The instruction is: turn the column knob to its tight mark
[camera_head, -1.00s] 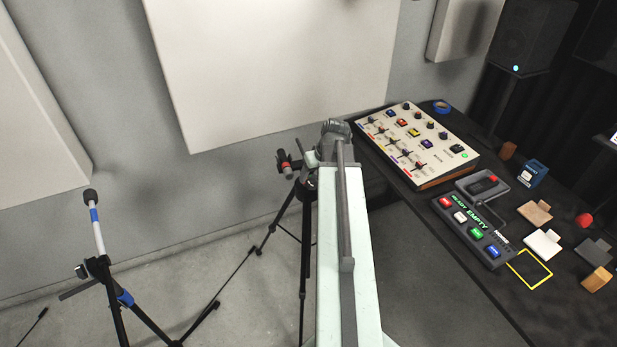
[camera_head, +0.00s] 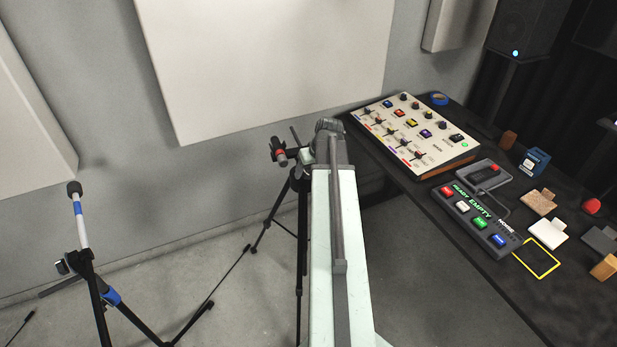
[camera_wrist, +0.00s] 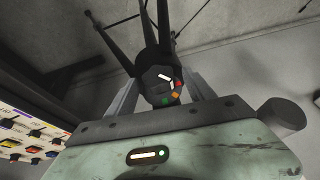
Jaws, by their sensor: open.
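The column knob (camera_wrist: 158,72) is a dark round knob on a black tripod, in the upper middle of the wrist view. Its face has a white pointer line (camera_wrist: 165,82) tilted toward the lower right, with red, orange and green marks around the right and lower edge. The pointer's end looks short of the red mark (camera_wrist: 179,84). My gripper (camera_wrist: 163,88) is open, with one grey finger on each side of the knob; I cannot tell whether they touch it. In the head view the tripod (camera_head: 300,200) stands just left of my arm, and my arm hides the knob.
A dark table at right holds a mixing console (camera_head: 415,133), a button box (camera_head: 477,220) and small blocks. A microphone stand (camera_head: 85,265) is at left. A wall panel (camera_head: 260,65) is behind the tripod. Open floor lies between the stands.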

